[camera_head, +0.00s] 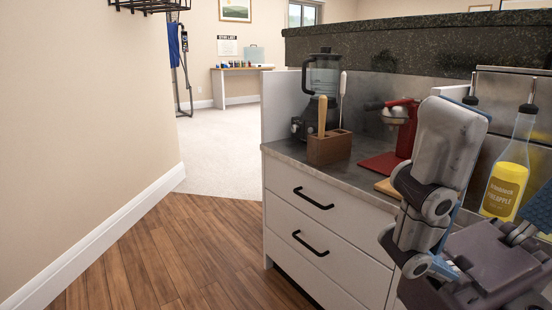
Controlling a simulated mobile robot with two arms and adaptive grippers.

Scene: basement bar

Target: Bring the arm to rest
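My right arm (450,145) comes in at the right of the head view, a grey link bent down in front of the counter. My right gripper (500,262) is at the lower right, dark and partly cut off by the picture edge. Its fingertips do not show clearly, so I cannot tell whether it is open or shut, or if it holds anything. My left arm and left gripper are not in view.
The counter (368,182) bears a black blender (321,85), a brown wooden utensil holder (329,147), a red press (402,135) and a yellow pineapple bottle (507,180) close to my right arm. White drawers (318,220) are below. The wooden floor (170,260) at left is clear.

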